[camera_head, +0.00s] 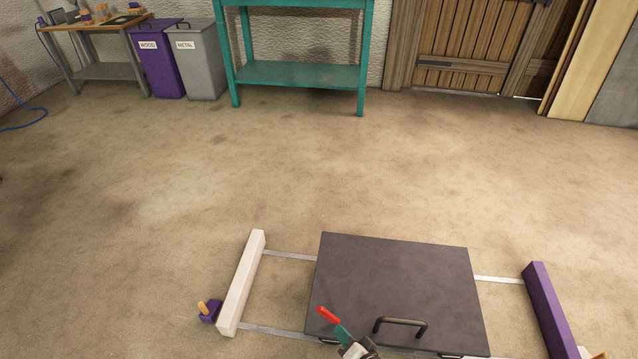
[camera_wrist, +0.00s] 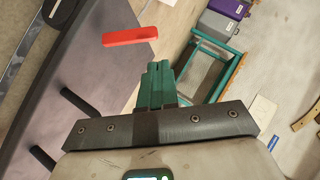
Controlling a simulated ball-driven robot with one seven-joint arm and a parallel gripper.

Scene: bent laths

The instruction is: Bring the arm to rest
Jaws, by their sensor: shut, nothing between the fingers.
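My gripper (camera_head: 341,329) is low in the middle of the head view, above the near left part of a dark grey panel (camera_head: 395,275). In the wrist view its teal fingers (camera_wrist: 158,68) are together, with nothing held between them. A red bar (camera_wrist: 130,37) shows just beyond the fingertips, apart from them in the wrist view. In the head view the red bar (camera_head: 327,316) appears against the panel; I cannot tell what it rests on. Most of my arm is out of view.
The panel has a black handle (camera_head: 401,325) right of my gripper. A white beam (camera_head: 242,280) and a purple beam (camera_head: 550,305) flank it, with metal strips between. A teal table (camera_head: 300,75), purple bin (camera_head: 160,65) and grey bin (camera_head: 203,65) stand behind. The floor between is clear.

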